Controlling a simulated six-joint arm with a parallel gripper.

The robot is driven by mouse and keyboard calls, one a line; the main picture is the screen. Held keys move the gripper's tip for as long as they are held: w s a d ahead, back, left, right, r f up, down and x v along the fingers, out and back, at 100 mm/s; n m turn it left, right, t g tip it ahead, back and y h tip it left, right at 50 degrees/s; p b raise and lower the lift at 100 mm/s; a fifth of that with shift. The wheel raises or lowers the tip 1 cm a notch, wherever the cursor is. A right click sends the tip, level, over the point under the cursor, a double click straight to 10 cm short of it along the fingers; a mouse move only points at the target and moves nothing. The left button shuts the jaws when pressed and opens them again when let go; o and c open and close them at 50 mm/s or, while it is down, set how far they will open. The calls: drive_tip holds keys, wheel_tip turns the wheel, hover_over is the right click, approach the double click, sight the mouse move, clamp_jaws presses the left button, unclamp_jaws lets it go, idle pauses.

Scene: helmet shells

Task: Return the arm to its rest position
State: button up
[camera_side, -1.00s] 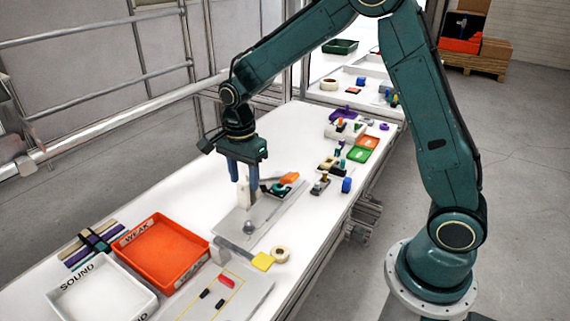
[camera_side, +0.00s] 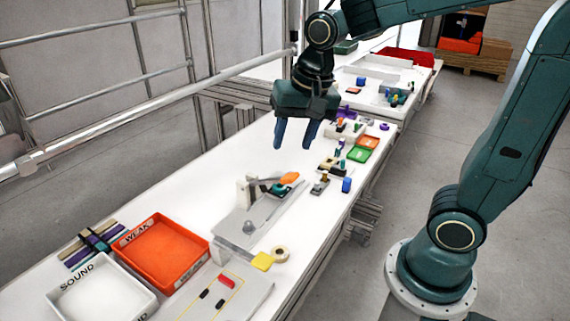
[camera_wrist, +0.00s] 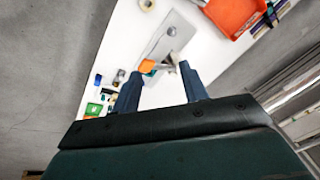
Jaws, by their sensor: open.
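My gripper (camera_side: 295,134) is raised well above the white bench (camera_side: 190,196) in the side view. Its two blue fingers point down, apart, with nothing between them. In the wrist view my gripper (camera_wrist: 158,82) also shows spread, empty fingers. Below it, a grey plate (camera_side: 262,222) bears an upright pale block and an orange-and-teal piece (camera_side: 285,181). The same orange piece shows between the fingertips, far below, in the wrist view (camera_wrist: 148,66).
An orange tray marked WEAK (camera_side: 205,245) and a white tray marked SOUND (camera_side: 67,307) stand at the near left. Small coloured parts, a green tray (camera_side: 358,155) and a tape roll (camera_side: 280,254) lie along the right edge. A metal railing (camera_side: 150,98) runs behind the bench.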

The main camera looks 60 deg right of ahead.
drive_tip(key=s+r+n+t, duration=0.2)
drive_tip(key=s+n, duration=0.5)
drive_tip(key=s, duration=0.4)
drive_tip(key=shift+s+d+r+n, duration=0.2)
drive_tip(key=shift+d+n, duration=0.05)
drive_tip(key=shift+n, duration=0.05)
drive_tip(key=shift+o, duration=0.5)
drive_tip(key=shift+s+f+n+t, duration=0.15)
drive_tip(key=shift+s+n+t, duration=0.15)
drive_tip(key=shift+s+n, duration=0.3)
drive_tip(key=o, duration=1.1)
drive_tip(key=shift+w+d+m, duration=0.15)
drive_tip(key=shift+w+m, duration=0.1)
drive_tip(key=shift+m, duration=0.05)
drive_tip(key=shift+o, duration=0.2)
drive_tip(key=shift+w+d+r, duration=0.2)
drive_tip(key=shift+w, duration=0.15)
drive_tip(key=w+d+f+m+g, duration=0.2)
drive_tip(key=w+d+m+g, duration=0.1)
drive_tip(key=w+d+m, duration=0.8)
drive_tip(key=w+d+f+m+g, duration=0.1)
drive_tip(key=w+d+f+m, duration=0.1)
drive_tip(key=d+f, duration=0.3)
drive_tip(key=w+d+f+m+g, duration=0.1)
drive_tip(key=w+d+f+m, duration=0.2)
drive_tip(key=d, duration=0.8)
wheel_tip(320, 180, down, 2)
drive_tip(key=shift+w+d+f+m+g, duration=0.15)
drive_tip(key=shift+d+f+m+g, duration=0.15)
drive_tip(key=shift+m, duration=0.5)
